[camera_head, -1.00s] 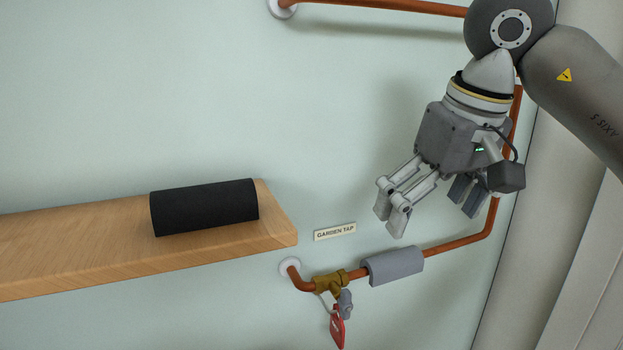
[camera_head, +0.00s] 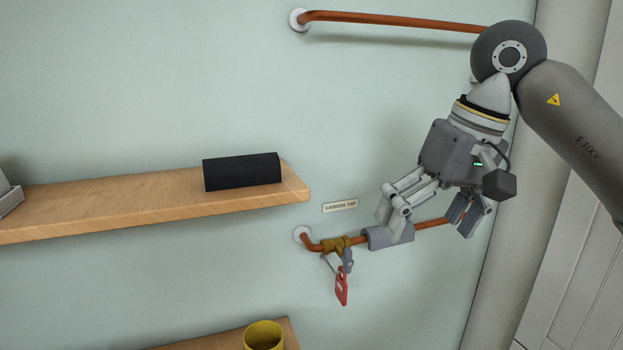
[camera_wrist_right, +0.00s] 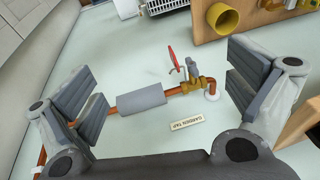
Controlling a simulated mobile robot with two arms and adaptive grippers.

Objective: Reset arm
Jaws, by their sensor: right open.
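My right gripper (camera_head: 428,217) is open and empty in the head view. It hangs in front of the wall, over the right end of a grey pipe sleeve (camera_head: 389,236), and hides part of the copper pipe (camera_head: 434,222). In the right wrist view the open fingers (camera_wrist_right: 165,90) stand wide apart at either side, with the sleeve (camera_wrist_right: 141,98) and a brass valve (camera_wrist_right: 194,84) seen between them. My left gripper is not in view.
A wooden shelf (camera_head: 130,206) with a black cylinder (camera_head: 242,172) juts from the wall at left. A lower shelf holds a yellow cup (camera_head: 264,336). A "GARDEN TAP" label (camera_head: 340,206) sits above the valve. An upper copper pipe (camera_head: 390,18) runs along the wall.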

